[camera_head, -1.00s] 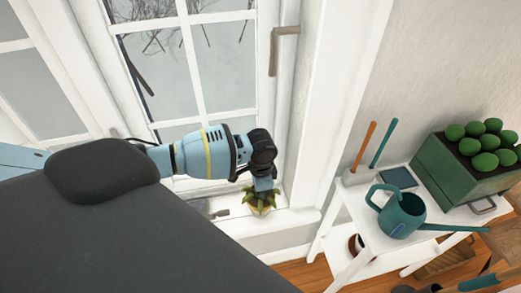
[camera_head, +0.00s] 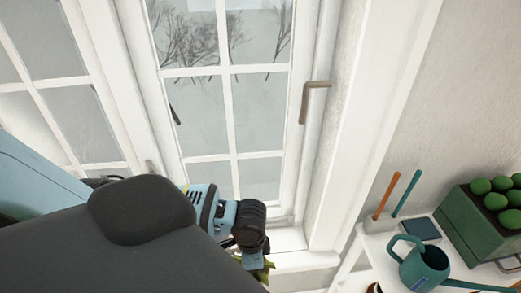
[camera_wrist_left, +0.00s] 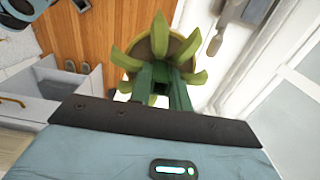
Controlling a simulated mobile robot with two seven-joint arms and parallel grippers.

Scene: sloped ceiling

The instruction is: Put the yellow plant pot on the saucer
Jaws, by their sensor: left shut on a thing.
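The plant pot shows in the left wrist view as a yellow-brown rim (camera_wrist_left: 181,42) around spread green leaves (camera_wrist_left: 130,58). My left gripper (camera_wrist_left: 160,92) is shut on it, its fingers reaching in among the leaves. In the head view the left gripper (camera_head: 252,258) is at the bottom centre, in front of the window sill. Only some leaves (camera_head: 263,273) show below it there, and the pot's body is mostly hidden. I cannot make out the saucer in either view. My right gripper is not in view.
A window with a handle (camera_head: 312,88) stands behind the arm, above a white sill (camera_head: 300,262). At the right, a white shelf (camera_head: 350,273) holds a teal watering can (camera_head: 425,264) and a green planter (camera_head: 478,226). Wooden floor (camera_wrist_left: 85,25) shows below the pot.

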